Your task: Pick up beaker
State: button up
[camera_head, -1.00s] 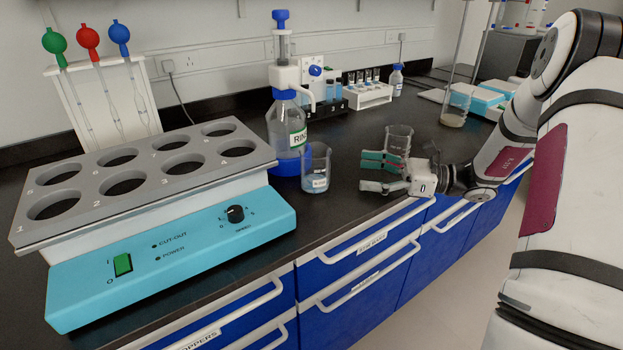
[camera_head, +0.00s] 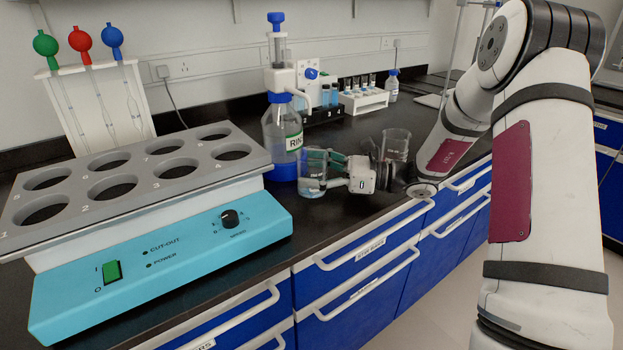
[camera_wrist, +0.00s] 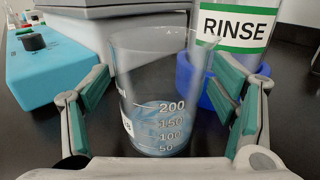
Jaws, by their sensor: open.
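A glass beaker (camera_head: 312,180) with some pale blue liquid stands upright on the black bench, in front of the rinse bottle. It also shows in the wrist view (camera_wrist: 152,100), with volume marks facing me. My gripper (camera_head: 325,165) is open at the beaker. In the wrist view my gripper's green-padded fingers (camera_wrist: 160,108) stand left and right of the beaker, with visible gaps on both sides. A second clear beaker (camera_head: 396,145) stands behind my wrist, partly hidden by it.
The rinse bottle (camera_head: 282,130) in its blue base stands close behind the beaker. A grey multi-hole heater unit (camera_head: 160,255) with a turquoise front fills the left. A white vial rack (camera_head: 364,103) stands at the back. Blue drawers (camera_head: 350,275) lie below the bench edge.

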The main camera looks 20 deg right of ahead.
aim_at(312, 154)
jog(key=c, duration=1.5)
jog(key=shift+o, duration=0.2)
jog(key=shift+r, duration=0.15)
jog(key=shift+r+p, duration=0.65)
jog(key=shift+r, duration=1.15)
jog(key=s+r+p, duration=0.1)
jog(key=s+p, duration=0.1)
jog(key=s, duration=1.3)
jog(key=shift+s+a, duration=0.4)
